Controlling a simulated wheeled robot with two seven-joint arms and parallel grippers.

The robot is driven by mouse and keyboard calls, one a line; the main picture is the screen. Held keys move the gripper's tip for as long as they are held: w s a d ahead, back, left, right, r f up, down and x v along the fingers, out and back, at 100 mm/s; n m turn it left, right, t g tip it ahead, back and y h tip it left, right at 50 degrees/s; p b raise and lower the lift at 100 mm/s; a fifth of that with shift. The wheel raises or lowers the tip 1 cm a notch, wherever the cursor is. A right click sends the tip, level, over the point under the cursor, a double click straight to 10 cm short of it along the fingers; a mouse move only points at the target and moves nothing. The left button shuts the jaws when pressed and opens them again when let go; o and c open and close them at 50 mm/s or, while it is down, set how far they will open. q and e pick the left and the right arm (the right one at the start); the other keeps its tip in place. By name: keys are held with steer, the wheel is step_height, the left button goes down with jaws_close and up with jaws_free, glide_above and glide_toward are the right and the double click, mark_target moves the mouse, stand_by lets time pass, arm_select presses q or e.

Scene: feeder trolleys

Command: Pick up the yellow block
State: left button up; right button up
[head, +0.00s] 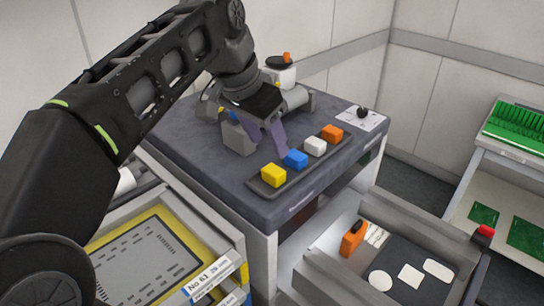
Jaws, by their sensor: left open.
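The yellow block (273,175) sits at the near left end of a narrow dark tray (262,188) on the dark table top. A blue block (296,159), a white block (315,146) and an orange block (332,133) stand in a row behind it in the same tray. My left gripper (259,145) is open over the table, behind and left of the yellow block and apart from it. Nothing shows between its fingers. The yellow block is in plain sight. My right gripper is not in view.
A white container (280,75) with a dark top stands behind my left gripper. A black knob (362,112) is on a white plate at the table's right corner. An open drawer (325,280) holds an orange tool (352,238). A yellow-framed panel (165,222) lies front left.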

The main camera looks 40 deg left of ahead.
mark_target(276, 168)
arm_select(q)
steer(key=shift+d+b+x, duration=0.2)
steer(key=shift+b+x, duration=0.35)
steer(key=shift+x, duration=0.55)
steer(key=shift+f, duration=0.1)
steer(key=shift+s, duration=0.1)
steer(key=shift+x, duration=2.6)
steer(key=shift+a, duration=0.1)
jaws_close()
steer(key=shift+p, duration=0.3)
